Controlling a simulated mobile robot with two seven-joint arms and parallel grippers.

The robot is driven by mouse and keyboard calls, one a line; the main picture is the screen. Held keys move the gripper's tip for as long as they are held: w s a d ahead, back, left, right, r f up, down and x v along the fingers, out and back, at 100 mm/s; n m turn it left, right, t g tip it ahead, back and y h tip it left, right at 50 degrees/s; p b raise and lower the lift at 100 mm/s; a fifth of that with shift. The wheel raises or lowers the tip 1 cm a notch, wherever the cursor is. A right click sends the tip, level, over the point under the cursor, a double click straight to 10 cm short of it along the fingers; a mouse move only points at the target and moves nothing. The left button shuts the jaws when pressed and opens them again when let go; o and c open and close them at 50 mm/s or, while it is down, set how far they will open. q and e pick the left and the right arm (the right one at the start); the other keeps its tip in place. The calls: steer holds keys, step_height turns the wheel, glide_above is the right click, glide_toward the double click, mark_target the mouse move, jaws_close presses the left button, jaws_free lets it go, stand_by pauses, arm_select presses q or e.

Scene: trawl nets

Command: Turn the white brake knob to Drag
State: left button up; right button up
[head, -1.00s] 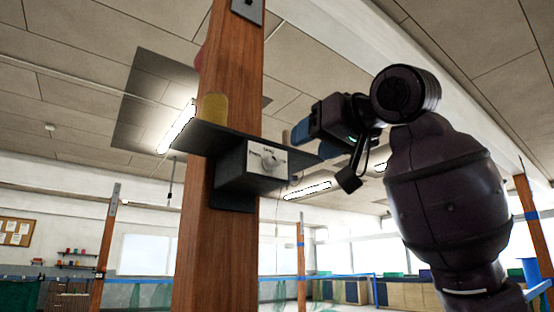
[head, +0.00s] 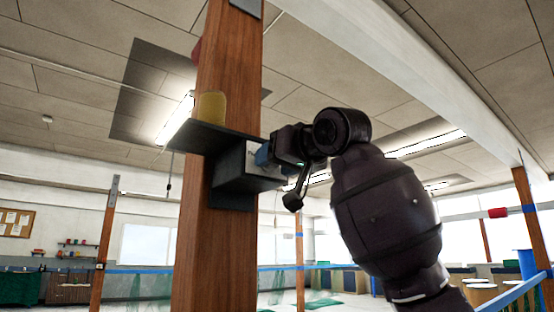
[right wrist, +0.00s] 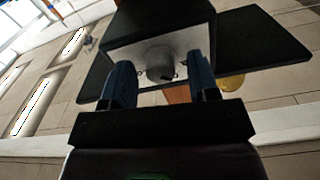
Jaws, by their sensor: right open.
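In the head view the knob is hidden behind my right gripper (head: 268,154). In the right wrist view my right gripper (right wrist: 160,84) is open, with one blue finger on each side of the knob. I cannot tell whether the fingers touch it. The dial lettering is too small to read. My left gripper is not in view.
A dark shelf (head: 190,138) juts out above the box and holds a yellow cylinder (head: 211,107). A red item (head: 196,52) shows higher on the post. Blue rails and other posts stand farther back.

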steer(key=shift+c, duration=0.5)
steer(key=c, duration=0.8)
steer(key=shift+m, duration=0.4)
steer(key=shift+c, duration=0.2)
steer(key=m, duration=0.9)
steer(key=shift+r, duration=0.1)
steer(key=shift+m, duration=0.4)
steer(key=o, duration=0.9)
